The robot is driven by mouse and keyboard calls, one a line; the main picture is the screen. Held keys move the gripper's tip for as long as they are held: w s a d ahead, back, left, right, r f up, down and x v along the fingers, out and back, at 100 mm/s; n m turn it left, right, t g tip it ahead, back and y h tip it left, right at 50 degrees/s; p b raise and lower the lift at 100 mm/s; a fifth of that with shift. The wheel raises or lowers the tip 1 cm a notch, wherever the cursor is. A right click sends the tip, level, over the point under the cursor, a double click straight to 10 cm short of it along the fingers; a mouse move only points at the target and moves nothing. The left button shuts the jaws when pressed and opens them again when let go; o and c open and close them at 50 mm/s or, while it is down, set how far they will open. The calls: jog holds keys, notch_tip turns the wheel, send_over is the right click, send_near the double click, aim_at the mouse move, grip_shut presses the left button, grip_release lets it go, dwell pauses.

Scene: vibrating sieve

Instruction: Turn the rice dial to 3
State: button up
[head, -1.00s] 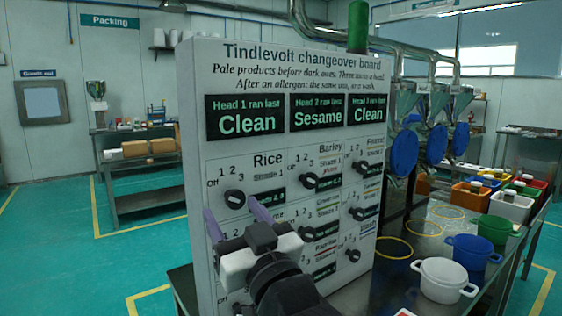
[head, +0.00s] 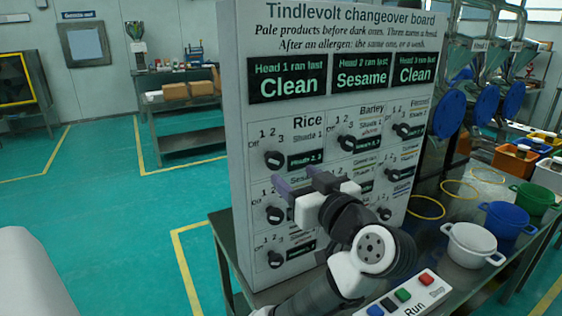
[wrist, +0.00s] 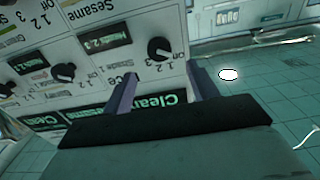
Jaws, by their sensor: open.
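The changeover board (head: 240,200) stands upright, with rows of black dials. The Rice dial (head: 274,160) is at the upper left of the dial grid, with marks 1, 2, 3 above it and a small dark display beside it. I cannot read its pointer. In the wrist view the board is upside down, and the Rice dial (wrist: 160,48) shows beyond the fingertips. My gripper (head: 296,181) is open, its purple fingers below and right of the Rice dial in the head view. In the wrist view my gripper (wrist: 160,84) has an empty gap between its fingers.
Other dials are close by, including the Barley dial (head: 347,142) and the one below Rice (head: 274,215). A Run/Stop button panel (head: 408,306) is at the front of the table. White (head: 473,245), blue (head: 508,220) and green pots stand at the right.

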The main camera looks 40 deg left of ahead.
aim_at(277, 161)
jog(key=p+x, duration=0.1)
jog(key=x, duration=0.5)
jog(key=shift+r+p, duration=0.1)
jog(key=shift+p, duration=0.3)
jog(key=shift+w+a, duration=0.2)
jog(key=shift+a, duration=0.3)
jog(key=c, duration=1)
